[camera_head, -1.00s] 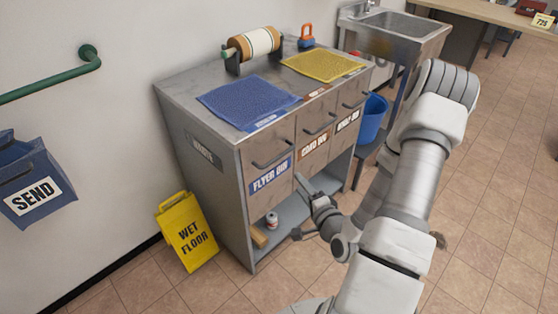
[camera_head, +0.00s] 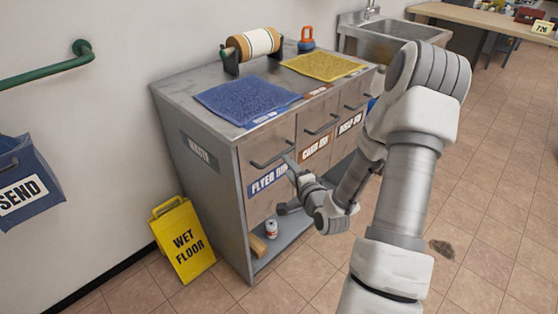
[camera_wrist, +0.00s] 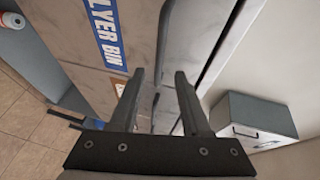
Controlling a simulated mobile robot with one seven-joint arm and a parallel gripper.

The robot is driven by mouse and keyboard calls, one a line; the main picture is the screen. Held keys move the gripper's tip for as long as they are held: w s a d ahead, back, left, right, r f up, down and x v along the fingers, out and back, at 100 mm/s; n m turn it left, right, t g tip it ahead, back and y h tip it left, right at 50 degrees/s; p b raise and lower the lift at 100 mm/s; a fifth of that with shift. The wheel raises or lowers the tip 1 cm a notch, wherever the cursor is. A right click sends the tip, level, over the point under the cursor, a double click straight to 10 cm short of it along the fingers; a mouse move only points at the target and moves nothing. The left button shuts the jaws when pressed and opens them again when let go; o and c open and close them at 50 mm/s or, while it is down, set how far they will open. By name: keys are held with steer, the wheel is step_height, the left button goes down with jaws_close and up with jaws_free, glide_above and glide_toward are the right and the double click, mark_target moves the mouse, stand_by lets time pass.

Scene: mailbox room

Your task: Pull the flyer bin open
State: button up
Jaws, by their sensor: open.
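The flyer bin (camera_head: 258,204) is the left front of the grey cabinet, with a blue FLYER BIN label and a dark bar handle (camera_head: 272,161) near its top. It looks closed, flush with its neighbours. My gripper (camera_head: 287,187) is open in front of this bin, just below and right of the handle, partly covering the label's right end. In the wrist view, the bin's label (camera_wrist: 106,32) is at the upper left. My open fingers (camera_wrist: 160,76) point at the front, and a thin dark bar, apparently the handle, shows between them. I cannot tell if they touch it.
Two other bins are to the right on the cabinet (camera_head: 163,92). A blue mat (camera_head: 245,101), a yellow mat and a roll are on top. A can (camera_head: 271,227) is on the lower shelf. A yellow wet-floor sign (camera_head: 184,241) stands at left.

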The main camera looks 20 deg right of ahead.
mark_target(280, 157)
steer(key=w, duration=0.2)
steer(key=w+f+b, duration=0.1)
steer(key=w, duration=0.5)
steer(key=shift+w+d+f, duration=0.1)
steer(key=shift+d+f, duration=0.1)
steer(key=shift+f, duration=0.1)
jaws_close()
stand_by(1.0)
